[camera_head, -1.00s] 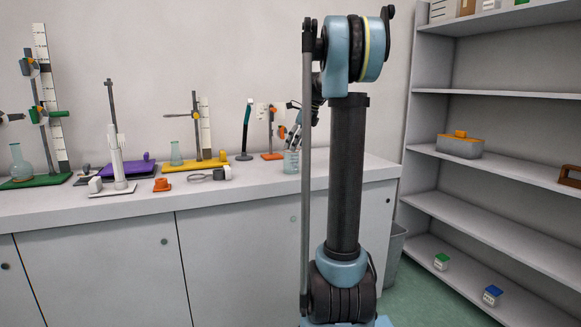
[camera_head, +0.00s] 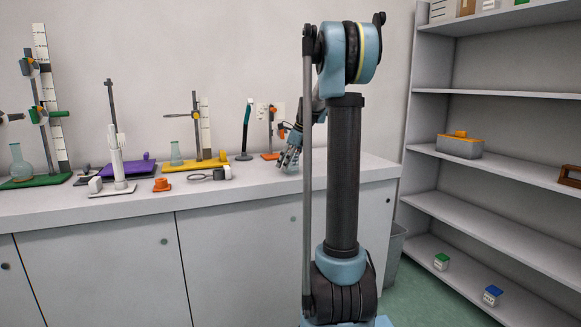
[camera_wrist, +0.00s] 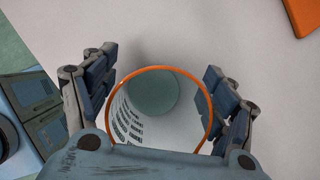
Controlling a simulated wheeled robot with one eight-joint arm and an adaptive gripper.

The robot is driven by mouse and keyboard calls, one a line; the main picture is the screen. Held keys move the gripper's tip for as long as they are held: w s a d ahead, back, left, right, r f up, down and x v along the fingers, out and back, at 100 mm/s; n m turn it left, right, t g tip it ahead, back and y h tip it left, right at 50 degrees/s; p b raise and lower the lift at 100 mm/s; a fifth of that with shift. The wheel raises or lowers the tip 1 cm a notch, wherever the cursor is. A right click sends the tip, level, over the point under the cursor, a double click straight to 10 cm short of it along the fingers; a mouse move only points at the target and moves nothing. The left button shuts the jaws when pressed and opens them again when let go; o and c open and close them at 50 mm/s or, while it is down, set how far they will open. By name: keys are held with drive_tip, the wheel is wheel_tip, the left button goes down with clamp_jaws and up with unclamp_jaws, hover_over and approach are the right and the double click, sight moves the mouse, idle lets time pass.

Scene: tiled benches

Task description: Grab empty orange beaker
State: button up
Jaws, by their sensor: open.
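The beaker (camera_wrist: 130,118), clear with an orange rim and printed markings, stands between my fingers in the wrist view. I look down into its mouth and see no contents on its grey-green bottom. My gripper (camera_wrist: 160,88) is open, with one finger on each side of the beaker; the left finger is apart from the rim, and the right one is close to it. In the head view my gripper (camera_head: 289,157) is low over the right part of the bench, and the beaker is hidden behind it.
An orange-based stand (camera_head: 271,156) is just behind my gripper, its orange base (camera_wrist: 303,14) at the wrist view's top right. A black curved lamp-like stand (camera_head: 245,130), a yellow-based stand (camera_head: 195,165) and a small orange piece (camera_head: 162,185) are further left on the bench (camera_head: 250,187).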

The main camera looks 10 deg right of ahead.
drive_tip(key=c, duration=1.2)
drive_tip(key=shift+r, duration=0.1)
